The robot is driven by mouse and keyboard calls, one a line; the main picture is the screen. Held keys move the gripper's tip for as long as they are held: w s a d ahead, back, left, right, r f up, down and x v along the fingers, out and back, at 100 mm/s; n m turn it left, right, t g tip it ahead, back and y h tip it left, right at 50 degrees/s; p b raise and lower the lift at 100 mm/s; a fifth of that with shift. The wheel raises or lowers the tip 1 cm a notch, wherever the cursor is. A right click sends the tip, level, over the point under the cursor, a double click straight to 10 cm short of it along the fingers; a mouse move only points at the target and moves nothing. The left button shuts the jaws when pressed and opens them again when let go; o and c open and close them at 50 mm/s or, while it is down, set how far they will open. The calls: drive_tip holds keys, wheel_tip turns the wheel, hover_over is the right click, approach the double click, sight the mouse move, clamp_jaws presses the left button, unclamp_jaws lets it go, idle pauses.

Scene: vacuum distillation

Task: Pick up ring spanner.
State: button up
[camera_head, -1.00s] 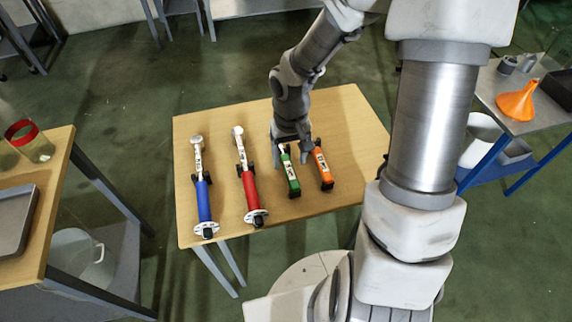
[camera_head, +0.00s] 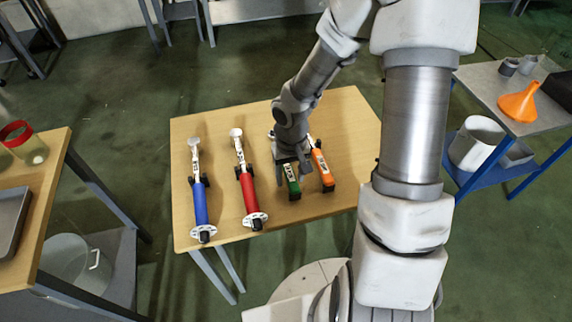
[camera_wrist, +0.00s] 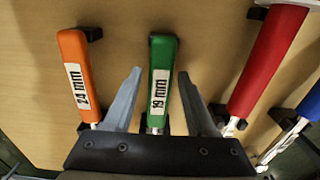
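A green-handled tool labelled 19 mm (camera_wrist: 160,85) lies on the wooden table, and its handle also shows in the head view (camera_head: 292,181). An orange-handled tool labelled 24 mm (camera_wrist: 76,75) lies beside it, and it shows to the right in the head view (camera_head: 322,170). Their far ends are hidden, so I cannot tell their head shapes. My gripper (camera_wrist: 159,73) is open, one finger on each side of the green handle, with a gap visible on both sides. In the head view my gripper (camera_head: 292,170) covers the upper part of the green tool.
A red-handled tool (camera_head: 248,195) and a blue-handled tool (camera_head: 201,205) lie to the left on the same table (camera_head: 350,120). Small black holders support the tools. The table's right side is clear. A side table with an orange funnel (camera_head: 519,102) stands at right.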

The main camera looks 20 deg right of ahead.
clamp_jaws()
idle(1.2)
